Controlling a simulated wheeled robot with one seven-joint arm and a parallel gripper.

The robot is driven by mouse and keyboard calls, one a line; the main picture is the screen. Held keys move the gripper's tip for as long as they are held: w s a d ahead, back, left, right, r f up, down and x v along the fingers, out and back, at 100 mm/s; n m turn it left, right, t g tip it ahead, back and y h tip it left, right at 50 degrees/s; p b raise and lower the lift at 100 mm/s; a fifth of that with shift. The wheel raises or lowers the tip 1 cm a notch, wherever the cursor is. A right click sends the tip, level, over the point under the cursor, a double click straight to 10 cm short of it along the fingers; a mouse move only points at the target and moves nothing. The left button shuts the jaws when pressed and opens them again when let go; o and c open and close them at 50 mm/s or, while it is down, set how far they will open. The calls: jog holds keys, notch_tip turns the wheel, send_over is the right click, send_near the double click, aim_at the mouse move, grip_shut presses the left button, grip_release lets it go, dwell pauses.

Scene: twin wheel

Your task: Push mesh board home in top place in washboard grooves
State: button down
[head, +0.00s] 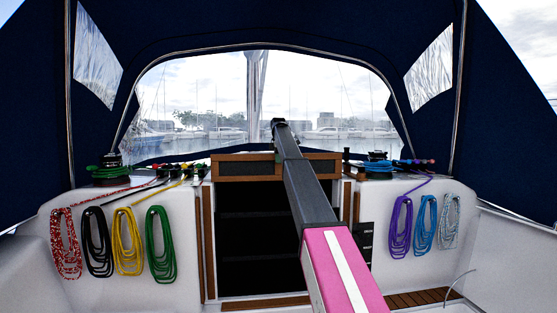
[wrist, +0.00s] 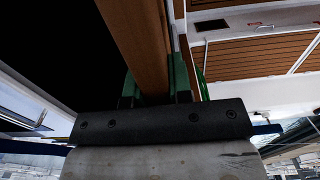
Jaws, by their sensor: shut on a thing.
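In the wrist view my gripper (wrist: 155,88) has its green fingers on both sides of a brown wooden rail (wrist: 140,40) and is shut on it. The rail looks like part of the mesh board; a plain black area lies left of it, and I cannot tell whether that is mesh or dark opening. In the head view a wooden-framed piece (head: 231,168) spans the top of the dark companionway. I cannot tell how deep it sits between the upright wooden groove strips (head: 209,240).
Coiled lines hang on the white bulkheads, a green coil (head: 160,245) to the left and a purple coil (head: 399,227) to the right. A green winch (head: 111,172) stands above left. A dark panel (head: 366,244) is right of the opening. A wooden sill (head: 265,303) lies below.

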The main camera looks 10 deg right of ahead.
notch_tip(320, 180, down, 16)
jog(key=shift+r, duration=0.15)
dwell(7.1)
